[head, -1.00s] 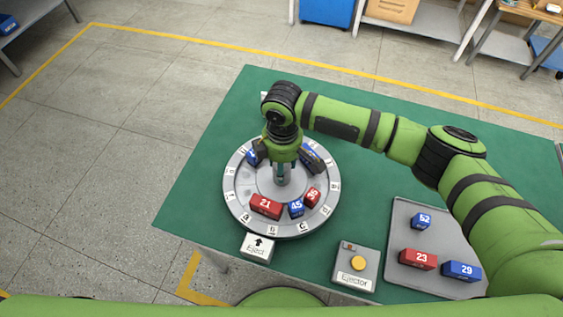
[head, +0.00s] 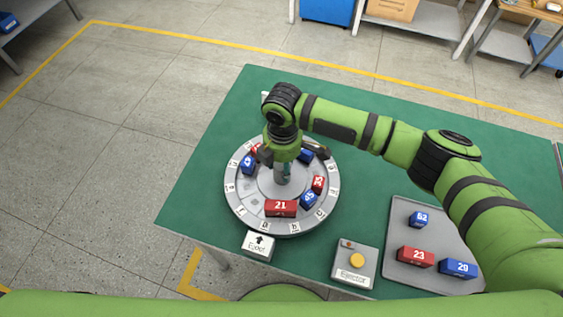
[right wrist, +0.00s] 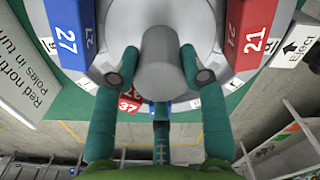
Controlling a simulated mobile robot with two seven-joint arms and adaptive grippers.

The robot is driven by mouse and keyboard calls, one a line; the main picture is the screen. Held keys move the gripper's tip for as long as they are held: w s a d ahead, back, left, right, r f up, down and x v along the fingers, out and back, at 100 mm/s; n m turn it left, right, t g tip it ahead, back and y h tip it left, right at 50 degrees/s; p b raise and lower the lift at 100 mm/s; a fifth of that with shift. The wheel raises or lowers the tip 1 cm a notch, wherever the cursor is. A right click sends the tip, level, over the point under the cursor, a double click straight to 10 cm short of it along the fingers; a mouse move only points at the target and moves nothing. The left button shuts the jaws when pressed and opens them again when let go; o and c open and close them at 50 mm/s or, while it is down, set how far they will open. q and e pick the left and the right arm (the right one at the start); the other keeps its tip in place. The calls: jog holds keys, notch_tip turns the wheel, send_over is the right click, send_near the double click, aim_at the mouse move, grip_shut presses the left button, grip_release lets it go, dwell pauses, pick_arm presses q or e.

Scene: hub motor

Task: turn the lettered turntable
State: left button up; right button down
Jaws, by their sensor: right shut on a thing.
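The round grey turntable (head: 236,204) lies on the green table, with white letter tags around its rim. It carries a red block 21 (head: 281,209) at the front, blue (head: 309,201) and red (head: 318,183) blocks at the right, and blue (head: 247,165) and red blocks at the back left. My right gripper (head: 282,176) points down over its centre. In the right wrist view its fingers (right wrist: 163,62) are closed around the grey centre post (right wrist: 166,78). My arm hides part of the back of the disc. My left gripper is out of view.
An Eject plate (head: 258,246) sits at the table's front edge, near the disc. An Ejector box with a yellow button (head: 357,261) stands to its right. A grey tray (head: 397,235) holds blocks 52 (head: 419,219), 23 (head: 416,257) and 29 (head: 459,268). The green table (head: 205,175) is clear at left.

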jog(key=shift+s+d+f, duration=0.1)
jog(key=shift+d+f, duration=0.25)
jog(key=c, duration=0.7)
grip_release()
jog(key=shift+o, duration=0.2)
jog(key=shift+r, duration=0.15)
jog(key=shift+a+r, duration=0.1)
jog(key=shift+r, duration=0.15)
notch_tip(320, 180, up, 12)
jog(key=shift+f, duration=0.25)
